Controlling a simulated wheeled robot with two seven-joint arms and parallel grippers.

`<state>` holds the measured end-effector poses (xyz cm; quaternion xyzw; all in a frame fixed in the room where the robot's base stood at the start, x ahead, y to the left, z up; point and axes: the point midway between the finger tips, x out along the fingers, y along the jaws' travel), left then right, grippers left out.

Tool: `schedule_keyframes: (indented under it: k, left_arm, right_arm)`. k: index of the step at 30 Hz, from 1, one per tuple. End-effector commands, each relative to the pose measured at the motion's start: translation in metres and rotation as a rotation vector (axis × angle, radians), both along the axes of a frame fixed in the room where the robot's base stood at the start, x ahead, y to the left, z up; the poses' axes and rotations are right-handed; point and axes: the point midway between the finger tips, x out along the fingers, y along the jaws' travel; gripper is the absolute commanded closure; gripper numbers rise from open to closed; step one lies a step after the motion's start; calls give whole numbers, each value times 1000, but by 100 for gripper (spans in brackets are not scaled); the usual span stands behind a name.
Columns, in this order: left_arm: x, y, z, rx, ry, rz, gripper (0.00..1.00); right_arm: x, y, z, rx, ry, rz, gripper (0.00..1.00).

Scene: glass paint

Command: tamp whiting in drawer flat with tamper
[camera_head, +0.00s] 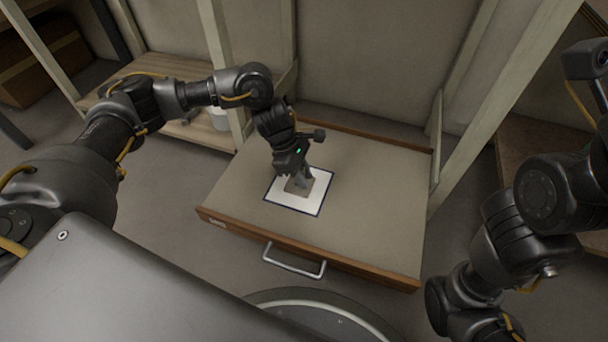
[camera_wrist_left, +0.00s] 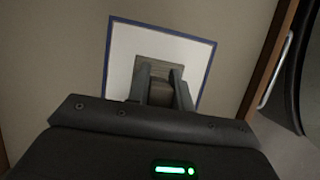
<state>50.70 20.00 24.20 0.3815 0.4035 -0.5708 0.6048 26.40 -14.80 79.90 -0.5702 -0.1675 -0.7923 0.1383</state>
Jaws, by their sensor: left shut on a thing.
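My left gripper (camera_head: 300,171) is shut on the tamper (camera_head: 296,187), a small block with a grey-brown square base. The tamper is over the white square with a blue border (camera_head: 315,200) in the open drawer (camera_head: 375,215); I cannot tell whether it touches the surface. In the left wrist view the gripper's fingers (camera_wrist_left: 163,88) close on the tamper (camera_wrist_left: 150,68), in front of the white square (camera_wrist_left: 122,60). The fingers hide part of the tamper. The pale beige fill of the drawer looks flat. My right arm shows at the right, but its gripper is out of view.
The drawer has a wooden rim and a metal handle (camera_head: 293,262) at its front. A wooden shelf (camera_head: 165,68) with a white container (camera_head: 220,118) stands at the left. Pale upright posts (camera_head: 500,100) stand on either side. A cardboard box (camera_head: 45,60) is at the far left.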

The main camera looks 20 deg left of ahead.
Motion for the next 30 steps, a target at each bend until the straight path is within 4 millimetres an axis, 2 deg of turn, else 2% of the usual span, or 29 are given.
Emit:
schedule_keyframes:
  k: [9,20,30]
  left_arm:
    - [0,0,-1,2,1,0,96]
    - [0,0,21,1,0,0,96]
    - [0,0,21,0,0,1,96]
  right_arm:
    - [0,0,0,0,0,0,52]
    - [0,0,16,0,0,0,52]
    - [0,0,16,0,0,0,52]
